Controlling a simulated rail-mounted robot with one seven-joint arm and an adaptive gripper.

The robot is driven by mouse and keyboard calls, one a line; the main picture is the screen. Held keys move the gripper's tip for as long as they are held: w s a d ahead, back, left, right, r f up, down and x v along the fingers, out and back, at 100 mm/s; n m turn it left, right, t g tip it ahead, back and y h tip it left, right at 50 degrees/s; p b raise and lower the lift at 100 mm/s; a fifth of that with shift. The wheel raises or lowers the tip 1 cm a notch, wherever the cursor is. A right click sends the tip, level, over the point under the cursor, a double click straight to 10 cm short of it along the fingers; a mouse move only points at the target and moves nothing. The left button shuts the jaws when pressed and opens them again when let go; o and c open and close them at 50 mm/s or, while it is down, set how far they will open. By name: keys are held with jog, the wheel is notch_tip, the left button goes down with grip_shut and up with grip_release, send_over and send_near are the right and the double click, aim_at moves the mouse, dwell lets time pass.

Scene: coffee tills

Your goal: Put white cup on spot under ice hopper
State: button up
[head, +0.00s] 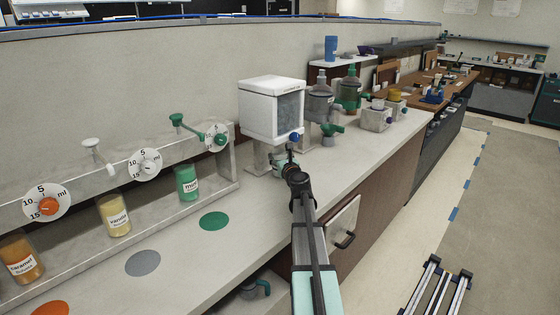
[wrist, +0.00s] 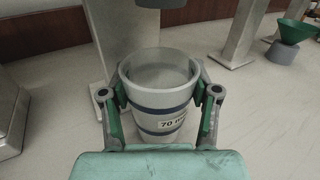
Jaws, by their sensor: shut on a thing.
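The white cup (wrist: 155,108) has blue bands and a partly visible "70" label. In the wrist view it stands upright between the fingers of my gripper (wrist: 161,93), which is shut on it from both sides. The cup seems empty, and I cannot tell whether its base touches the counter. The ice hopper (head: 270,110) is a white box with a clear front and a blue knob, raised on grey supports. In the head view my gripper (head: 284,161) is below the hopper's front edge, and the cup is mostly hidden. I cannot make out the spot beneath the hopper.
The hopper's grey support (wrist: 133,45) stands close behind the cup. A grey dispenser (head: 320,105) with a green funnel (head: 332,129) stands to the right. Syrup bottles, including a green one (head: 187,183), and coloured spots, such as a green one (head: 214,221), lie left. The counter front is clear.

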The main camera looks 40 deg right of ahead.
jog(key=shift+f, duration=0.2)
jog(key=shift+f, duration=0.15)
jog(key=o, duration=0.9)
jog(key=shift+r, duration=0.2)
jog(key=shift+s+a, duration=0.1)
jog(key=shift+s, duration=0.1)
jog(key=v, duration=1.1)
jog(key=shift+s+a, duration=0.1)
jog(key=shift+s, duration=0.25)
